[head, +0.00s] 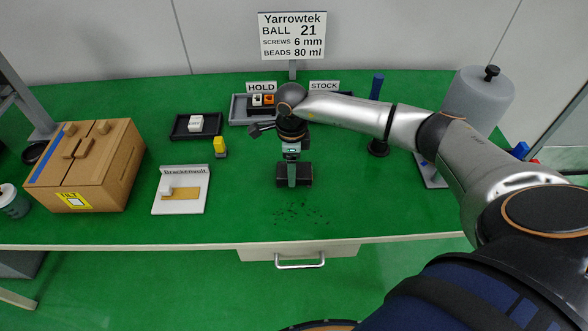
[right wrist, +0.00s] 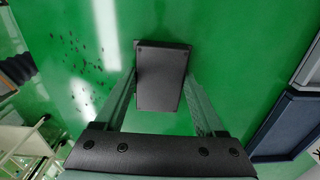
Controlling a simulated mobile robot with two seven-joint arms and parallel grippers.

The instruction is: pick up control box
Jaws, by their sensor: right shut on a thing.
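The control box, a small black box (head: 304,177), is at the middle of the green table, just behind a patch of dark specks. My right gripper (head: 292,171) reaches down over it from above and is shut on it. In the right wrist view the black box (right wrist: 162,72) sits between the two fingers of my right gripper (right wrist: 160,84), with green surface around it. I cannot tell whether the box touches the table or is slightly raised. My left gripper is not in view.
Behind are a black tray (head: 180,134), a HOLD tray (head: 239,107) and a sign (head: 292,36). A grey cylinder (head: 478,100) stands right. Dark specks (head: 304,214) lie in front.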

